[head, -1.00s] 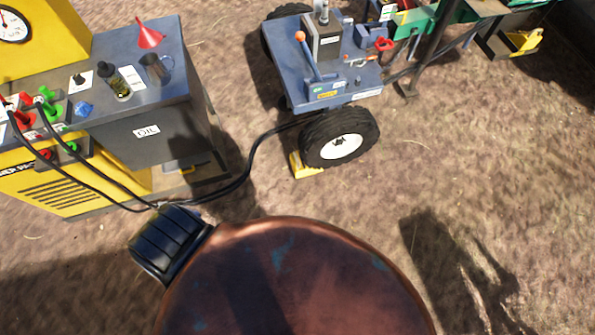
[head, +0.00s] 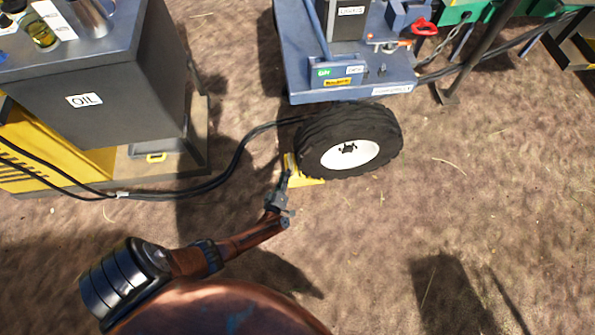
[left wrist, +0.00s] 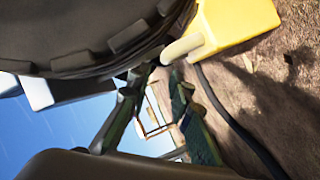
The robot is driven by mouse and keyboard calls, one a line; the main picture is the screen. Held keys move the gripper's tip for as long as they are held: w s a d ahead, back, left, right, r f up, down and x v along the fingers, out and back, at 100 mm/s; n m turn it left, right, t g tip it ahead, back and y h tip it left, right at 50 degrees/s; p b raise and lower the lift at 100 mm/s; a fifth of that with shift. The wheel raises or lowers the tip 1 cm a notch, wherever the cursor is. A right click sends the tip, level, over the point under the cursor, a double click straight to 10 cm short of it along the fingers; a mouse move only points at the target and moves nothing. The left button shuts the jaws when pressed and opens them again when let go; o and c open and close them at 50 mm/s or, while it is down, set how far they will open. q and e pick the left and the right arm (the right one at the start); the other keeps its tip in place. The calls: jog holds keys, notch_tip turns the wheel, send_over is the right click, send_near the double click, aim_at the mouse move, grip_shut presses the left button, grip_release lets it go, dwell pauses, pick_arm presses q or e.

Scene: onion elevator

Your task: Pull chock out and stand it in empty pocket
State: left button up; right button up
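The yellow chock (head: 309,182) lies on the ground against the left side of the black tyre (head: 349,140). In the left wrist view the chock (left wrist: 238,20) is at the top right, with a pale rounded handle (left wrist: 183,46) on it. My left gripper (head: 285,175) is close beside the chock, on its near left side. In the left wrist view my left gripper (left wrist: 160,76) has its two dark fingers spread, with nothing between them; the tips are just below the handle. A dark holder (head: 567,48) shows at the right edge; whether it has an empty pocket I cannot tell. My right gripper is not in view.
The blue trailer deck (head: 345,85) sits above the tyre. A black hose (head: 225,178) runs along the ground behind my left arm. The grey box labelled OIL (head: 110,100) stands at the left. Bare ground is clear at the lower right.

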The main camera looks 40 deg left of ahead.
aim_at(290, 161)
pick_arm(q)
jog(key=shift+w+a+f+n+y+b, duration=0.35)
jog(key=shift+w+f+n+y+b, duration=0.2)
jog(key=shift+w+f+n, duration=0.2)
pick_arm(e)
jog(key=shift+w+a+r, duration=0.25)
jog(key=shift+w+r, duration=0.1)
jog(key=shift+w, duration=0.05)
pick_arm(q)
jog(key=shift+w+a+f+b, duration=0.15)
jog(key=shift+w+a+b, duration=0.05)
jog(key=shift+w+b, duration=0.1)
jog(key=b+x, duration=0.2)
jog(key=x, duration=0.3)
jog(key=shift+w+a+f+b, duration=0.1)
jog(key=shift+w+f+b, duration=0.05)
jog(key=shift+f+b, duration=0.2)
jog(key=shift+w+a+b, duration=0.3)
jog(key=shift+w, duration=0.2)
jog(key=shift+w+r, duration=0.1)
jog(key=shift+w, duration=0.1)
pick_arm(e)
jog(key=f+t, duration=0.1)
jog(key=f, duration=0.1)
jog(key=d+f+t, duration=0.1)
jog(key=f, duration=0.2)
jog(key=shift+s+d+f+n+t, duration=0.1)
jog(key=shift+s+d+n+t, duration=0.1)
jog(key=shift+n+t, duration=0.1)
